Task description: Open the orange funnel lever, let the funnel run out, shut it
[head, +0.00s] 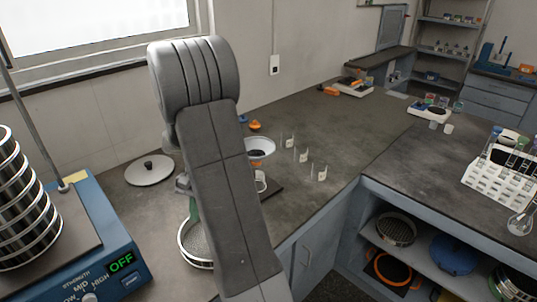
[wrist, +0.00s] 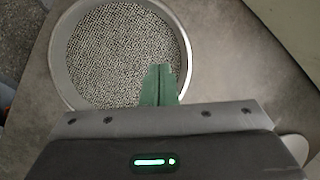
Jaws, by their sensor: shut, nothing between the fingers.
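The white funnel (head: 262,146) stands on the counter behind my arm in the head view, with dark material showing inside it. My arm hides much of it and its stand. I cannot make out the orange lever for certain; a small orange thing (head: 254,125) shows just behind the funnel. My gripper (wrist: 161,84) has green fingers, shut together and empty, over the edge of a round sieve (wrist: 120,50) in the wrist view. In the head view the sieve (head: 196,244) is partly hidden by my arm, in front of the funnel and apart from it.
The sieve shaker (head: 100,265) at left reads OFF and carries a sieve stack (head: 22,205). A grey lid (head: 149,169) lies on the counter. Several small clear-and-white pieces stand right of the funnel. A test tube rack (head: 497,175) is at far right. The counter beyond is mostly clear.

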